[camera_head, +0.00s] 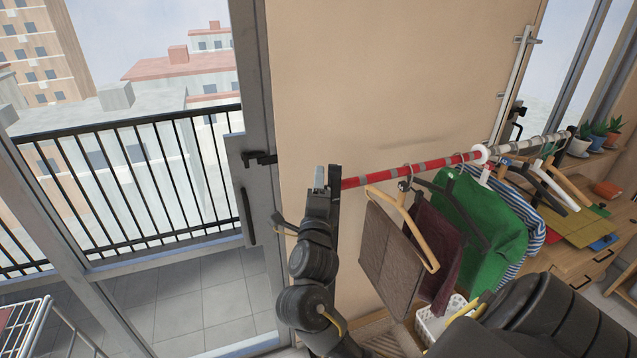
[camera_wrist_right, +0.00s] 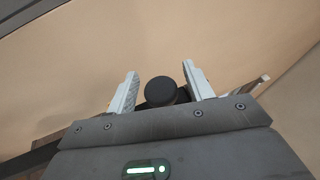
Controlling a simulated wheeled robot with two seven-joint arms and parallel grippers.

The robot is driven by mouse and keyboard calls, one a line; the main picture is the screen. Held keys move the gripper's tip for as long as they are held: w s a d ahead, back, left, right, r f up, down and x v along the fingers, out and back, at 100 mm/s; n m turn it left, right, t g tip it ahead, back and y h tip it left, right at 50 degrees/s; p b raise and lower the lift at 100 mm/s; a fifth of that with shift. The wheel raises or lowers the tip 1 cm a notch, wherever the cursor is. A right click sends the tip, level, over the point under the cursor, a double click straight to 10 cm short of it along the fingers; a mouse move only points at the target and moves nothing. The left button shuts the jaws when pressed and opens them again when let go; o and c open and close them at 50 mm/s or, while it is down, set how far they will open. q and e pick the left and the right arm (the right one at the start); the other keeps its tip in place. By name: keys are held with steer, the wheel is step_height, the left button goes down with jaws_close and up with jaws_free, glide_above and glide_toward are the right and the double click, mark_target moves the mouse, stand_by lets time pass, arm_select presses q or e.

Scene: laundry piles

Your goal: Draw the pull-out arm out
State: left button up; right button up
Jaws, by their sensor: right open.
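The pull-out arm is a rod with red and grey bands (camera_head: 372,180), reaching left from a white ring (camera_head: 480,154) in front of the beige panel. My right gripper (camera_head: 323,181) is at the rod's left end, its jaws apart. In the right wrist view a round black end knob (camera_wrist_right: 161,90) shows between the two open pale fingers of the right gripper (camera_wrist_right: 160,82). Space shows between the knob and the left finger; contact cannot be told. The rod behind the knob is hidden in that view. My left gripper is out of view.
Brown trousers (camera_head: 390,250), a maroon garment (camera_head: 436,250) and a green sweater (camera_head: 485,235) hang close by, to the right. A white basket (camera_head: 440,322) stands below. A grey door frame with a black latch (camera_head: 260,158) is left of my gripper.

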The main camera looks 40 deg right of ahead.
steer(key=shift+w+d+r, duration=0.1)
steer(key=shift+w+d, duration=0.1)
steer(key=shift+d, duration=0.05)
steer(key=shift+c, duration=0.4)
jaws_close()
